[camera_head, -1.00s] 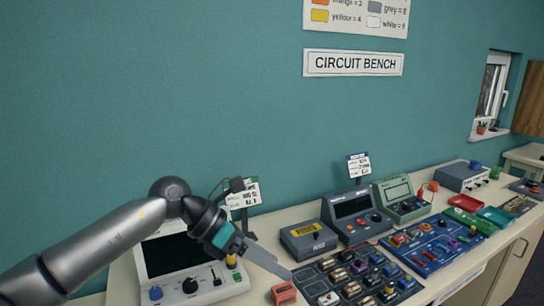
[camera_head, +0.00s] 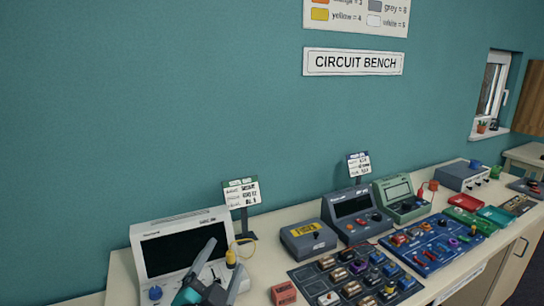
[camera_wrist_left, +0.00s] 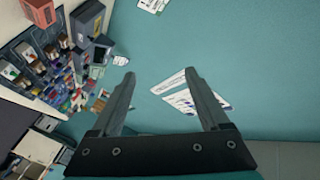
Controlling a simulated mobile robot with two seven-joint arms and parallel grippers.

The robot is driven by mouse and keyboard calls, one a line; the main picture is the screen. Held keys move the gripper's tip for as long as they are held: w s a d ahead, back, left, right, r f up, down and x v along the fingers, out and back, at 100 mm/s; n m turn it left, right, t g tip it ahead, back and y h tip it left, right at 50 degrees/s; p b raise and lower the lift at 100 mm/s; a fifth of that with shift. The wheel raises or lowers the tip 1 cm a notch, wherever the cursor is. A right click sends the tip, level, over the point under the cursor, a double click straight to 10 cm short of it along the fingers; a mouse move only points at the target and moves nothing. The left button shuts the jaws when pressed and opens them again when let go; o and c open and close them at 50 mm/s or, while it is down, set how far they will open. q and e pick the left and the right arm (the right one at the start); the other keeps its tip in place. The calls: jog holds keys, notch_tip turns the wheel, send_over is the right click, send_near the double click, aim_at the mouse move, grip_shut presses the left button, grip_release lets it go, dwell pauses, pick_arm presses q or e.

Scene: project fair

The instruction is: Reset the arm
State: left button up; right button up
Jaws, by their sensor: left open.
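My left gripper (camera_head: 223,258) is low in the head view, in front of the white oscilloscope-like instrument (camera_head: 158,238), with its two grey fingers spread and pointing up. It covers part of that instrument's lower right. My right gripper is in neither view.
The bench (camera_head: 263,222) holds a red block (camera_head: 284,293), a dark tray of small parts (camera_head: 347,284), a blue board (camera_head: 432,244), a grey box (camera_head: 308,239) and several meters. A small sign (camera_head: 241,193) stands behind.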

pick_arm(q)
jog(key=s+a+f+n+g+y, duration=0.1)
jog(key=s+a+f+n+g, duration=0.2)
jog(key=s+f, duration=0.25)
jog(key=s+a+f+n+g+y, duration=0.2)
jog(key=s+a+f+n+g, duration=0.15)
jog(key=f, duration=0.35)
jog(key=s+f+n+g, duration=0.1)
jog(key=s+f+g, duration=0.3)
jog(key=s, duration=0.4)
jog(key=s+f+n+g, duration=0.2)
jog(key=s+f+g, duration=0.1)
jog(key=s, duration=0.6)
notch_tip(320, 180, down, 29)
jog(key=s+g+b, duration=0.2)
jog(key=s+b, duration=0.1)
jog(key=b, duration=0.3)
jog(key=s+a+f+b, duration=0.3)
jog(key=s+f+b, duration=0.1)
jog(key=s+f, duration=1)
notch_tip(320, 180, down, 3)
jog(key=shift+s+f+m+g+h, duration=0.1)
jog(key=shift+s+m+g+h, duration=0.2)
jog(key=shift+s+m+g, duration=0.15)
